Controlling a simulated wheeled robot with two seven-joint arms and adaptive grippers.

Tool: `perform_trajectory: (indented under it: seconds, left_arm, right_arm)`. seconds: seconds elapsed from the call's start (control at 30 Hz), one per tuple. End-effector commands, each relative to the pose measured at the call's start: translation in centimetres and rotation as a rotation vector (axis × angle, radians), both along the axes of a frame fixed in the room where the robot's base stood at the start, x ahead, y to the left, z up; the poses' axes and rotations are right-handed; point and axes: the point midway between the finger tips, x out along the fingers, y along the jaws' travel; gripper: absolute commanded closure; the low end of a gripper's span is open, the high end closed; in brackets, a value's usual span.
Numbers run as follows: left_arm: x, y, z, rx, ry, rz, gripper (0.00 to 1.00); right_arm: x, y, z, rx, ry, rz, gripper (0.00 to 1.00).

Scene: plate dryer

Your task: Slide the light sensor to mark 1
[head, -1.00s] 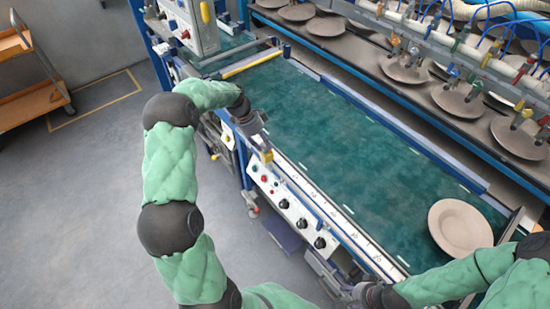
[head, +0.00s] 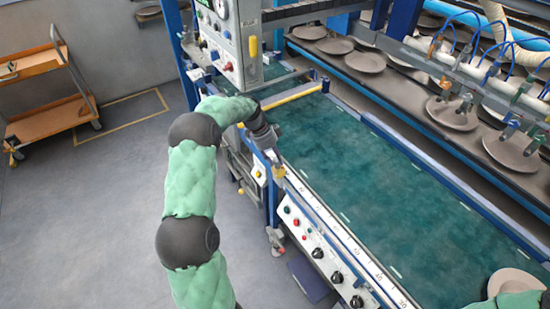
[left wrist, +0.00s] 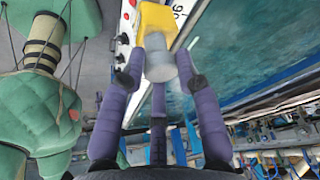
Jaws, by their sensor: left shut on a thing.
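The light sensor (left wrist: 158,25) is a yellow block with a grey cylinder in the left wrist view. In the head view its yellow part (head: 279,172) shows at the near edge of the green conveyor, by the far end of the scale rail (head: 345,240). My left gripper (head: 273,156) is shut on it; in the left wrist view the purple fingers (left wrist: 158,68) lie either side of the grey cylinder. Numbers show small on the rail; mark 1 cannot be made out. My right gripper is out of view; only part of the right arm shows.
A control panel (head: 325,258) with knobs and buttons lies below the rail. A yellow bar (head: 290,96) crosses the conveyor (head: 370,185) beyond the gripper, near a grey control box (head: 228,45). A plate (head: 515,282) lies near the right arm. An orange cart (head: 48,92) stands left.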

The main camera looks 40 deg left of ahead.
Motion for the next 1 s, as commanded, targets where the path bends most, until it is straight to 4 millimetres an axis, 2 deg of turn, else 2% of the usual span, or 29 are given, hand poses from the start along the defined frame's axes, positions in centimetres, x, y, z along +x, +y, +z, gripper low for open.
perform_trajectory:
  seconds: [0.03,0.17,0.2,0.27,0.67,0.77,1.0]
  left_arm:
    - [0.6,0.3,0.7,0.009,-0.02,0.006,1.0]
    - [0.6,0.4,0.7,0.011,-0.022,0.006,1.0]
    - [0.6,0.4,0.7,0.011,-0.022,0.006,0.62]
    - [0.6,0.4,0.7,0.011,-0.021,0.006,0.45]
    - [0.2,0.4,0.6,0.007,-0.01,0.003,0.44]
    - [0.1,0.7,1.5,0.007,-0.011,0.003,0.44]
    - [-0.6,2.3,5.6,0.009,-0.013,0.004,0.44]
  right_arm:
    - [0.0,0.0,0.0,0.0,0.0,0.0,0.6]
    - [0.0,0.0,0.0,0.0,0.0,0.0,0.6]
    - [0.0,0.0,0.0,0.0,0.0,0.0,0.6]
    - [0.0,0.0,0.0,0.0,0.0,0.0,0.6]
    - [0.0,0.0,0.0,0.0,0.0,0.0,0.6]
    - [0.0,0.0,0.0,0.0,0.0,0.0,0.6]
    - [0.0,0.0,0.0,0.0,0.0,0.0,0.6]
